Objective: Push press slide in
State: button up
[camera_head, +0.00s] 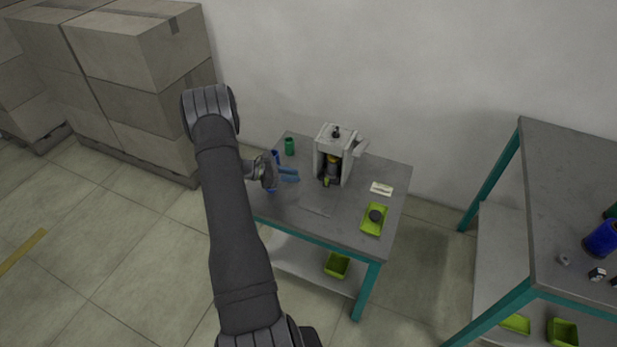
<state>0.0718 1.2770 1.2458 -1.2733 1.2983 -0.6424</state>
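The press (322,162) is a light grey box-shaped housing with an open front, standing near the back of the small grey table. A dark knob sits on its top. Inside are a dark and yellow cylindrical part (334,166) and, low at the front, a small yellow-green piece (326,182). I cannot tell clearly which part is the slide. My gripper (297,174) is left of the press, pointing right toward it. Its two blue fingers look apart, with nothing visible between them, and their tips are short of the housing.
A green cylinder (289,146) stands at the table's back left. Blue items show partly behind my gripper. A white label-like piece (381,188) and a green tray (372,230) holding a dark round part (376,215) lie at right. The table's front middle is mostly clear.

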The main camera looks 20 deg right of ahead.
aim_at(323, 184)
jog(key=v, duration=0.5)
jog(key=x, duration=1.7)
jog(key=shift+s+d+f, duration=0.1)
jog(key=shift+d, duration=0.15)
jog(key=shift+a, duration=0.15)
dwell(0.3)
